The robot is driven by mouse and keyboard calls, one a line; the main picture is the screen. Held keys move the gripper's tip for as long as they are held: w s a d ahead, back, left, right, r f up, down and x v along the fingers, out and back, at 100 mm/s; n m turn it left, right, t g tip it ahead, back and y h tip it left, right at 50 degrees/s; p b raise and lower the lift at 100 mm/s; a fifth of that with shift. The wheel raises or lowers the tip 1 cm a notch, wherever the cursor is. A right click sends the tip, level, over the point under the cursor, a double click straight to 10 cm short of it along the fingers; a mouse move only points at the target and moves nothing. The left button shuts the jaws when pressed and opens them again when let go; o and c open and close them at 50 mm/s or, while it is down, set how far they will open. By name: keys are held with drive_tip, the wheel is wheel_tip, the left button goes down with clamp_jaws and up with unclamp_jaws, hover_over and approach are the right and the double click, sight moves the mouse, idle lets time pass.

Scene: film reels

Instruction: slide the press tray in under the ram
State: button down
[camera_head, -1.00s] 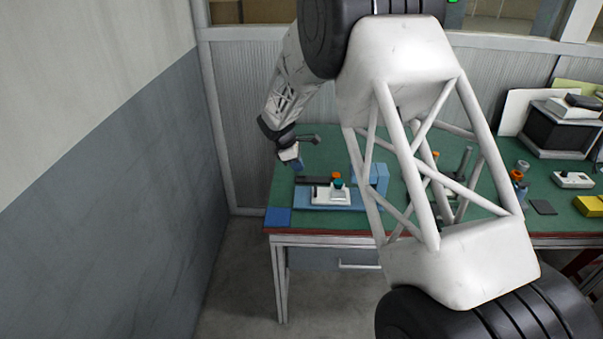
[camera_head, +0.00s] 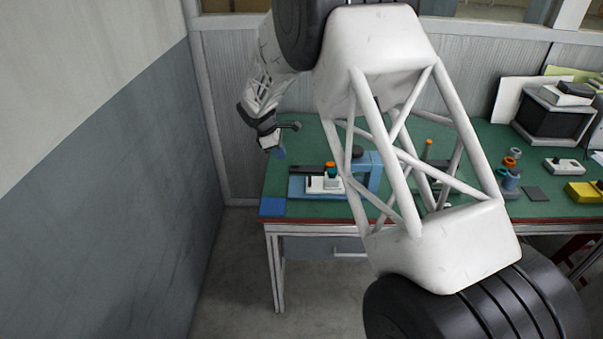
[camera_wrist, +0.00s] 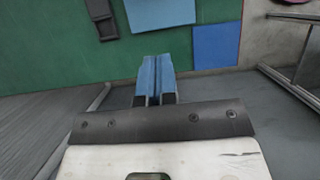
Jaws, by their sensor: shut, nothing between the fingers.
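The press has a blue base (camera_head: 296,187) and a blue upright frame (camera_head: 374,172) on the left part of the bench. A dark round knob (camera_head: 357,152) tops the frame. The white press tray (camera_head: 316,184) sits on the base, left of the frame, with a teal and orange piece (camera_head: 331,169) on it. My gripper (camera_head: 279,153) is above the bench's left end, left of the tray and apart from it. In the wrist view its blue fingers (camera_wrist: 155,78) are together and empty. My arm hides part of the press's right side.
A blue square (camera_head: 272,206) lies at the bench's front left corner and also shows in the wrist view (camera_wrist: 217,46). Small cylinders (camera_head: 510,175), a dark box (camera_head: 553,120) and a yellow item (camera_head: 584,191) stand at the right.

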sight(318, 184)
drive_tip(key=shift+f, duration=0.15)
drive_tip(key=x, duration=1)
drive_tip(key=shift+d, duration=2)
drive_tip(key=shift+d, duration=1.9)
